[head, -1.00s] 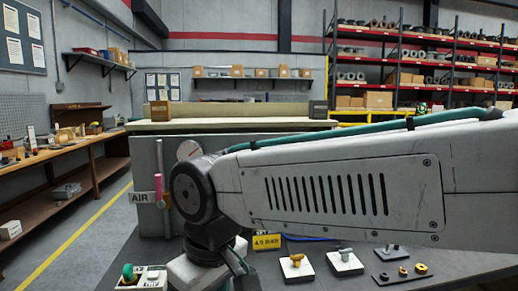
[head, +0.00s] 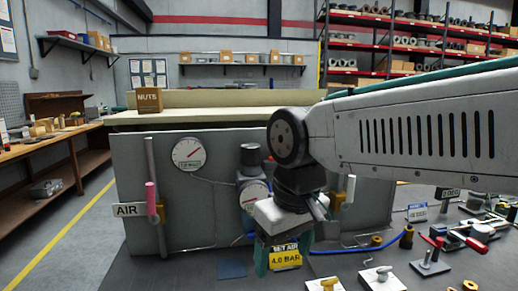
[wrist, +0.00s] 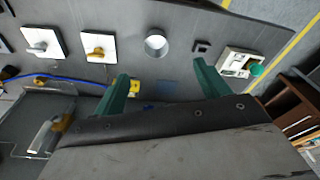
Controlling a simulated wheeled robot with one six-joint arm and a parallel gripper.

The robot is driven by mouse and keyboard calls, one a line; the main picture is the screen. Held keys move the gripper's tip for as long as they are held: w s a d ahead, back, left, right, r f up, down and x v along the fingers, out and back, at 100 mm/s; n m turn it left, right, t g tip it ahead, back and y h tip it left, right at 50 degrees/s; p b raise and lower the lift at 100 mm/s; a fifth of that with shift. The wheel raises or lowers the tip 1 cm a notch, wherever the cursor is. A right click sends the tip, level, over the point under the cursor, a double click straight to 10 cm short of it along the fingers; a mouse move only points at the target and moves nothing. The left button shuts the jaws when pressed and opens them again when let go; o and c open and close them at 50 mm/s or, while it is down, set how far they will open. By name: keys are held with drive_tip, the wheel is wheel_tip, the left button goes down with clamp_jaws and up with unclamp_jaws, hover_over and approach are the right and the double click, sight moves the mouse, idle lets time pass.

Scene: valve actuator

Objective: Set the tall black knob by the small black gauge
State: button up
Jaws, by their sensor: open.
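The tall black knob (head: 250,158) stands upright on a regulator on the grey panel, just left of my arm. The small gauge (head: 254,195), with a white face and dark rim, sits directly below it, partly covered by my wrist. My gripper (head: 284,262) hangs in front of and below the gauge, to its right, apart from the knob. Its green fingers are spread with nothing held; they also show in the wrist view (wrist: 161,72). I cannot make out the knob or the gauge in the wrist view.
A larger white gauge (head: 187,153) is left of the knob. A pink-handled valve (head: 152,196) stands by the AIR sign (head: 129,210). A yellow SET AIR sign (head: 285,256) is behind my fingers. A blue hose (head: 352,247) and several small fittings lie on the bench to the right.

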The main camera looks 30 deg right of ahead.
drive_tip(key=w+d+r+t, duration=0.1)
drive_tip(key=w+d+r, duration=0.3)
drive_tip(key=w+r, duration=0.7)
wheel_tip(320, 180, up, 5)
drive_tip(key=m+t, duration=0.1)
drive_tip(key=t, duration=0.1)
hover_over(251, 145)
drive_tip(key=s, duration=0.2)
drive_tip(key=shift+s+a+f, duration=0.1)
drive_tip(key=shift+s, duration=0.05)
drive_tip(key=x, duration=0.7)
drive_tip(key=shift+s, duration=0.1)
drive_tip(key=shift+c, duration=0.3)
drive_tip(key=shift+h, duration=0.3)
drive_tip(key=c, duration=0.9)
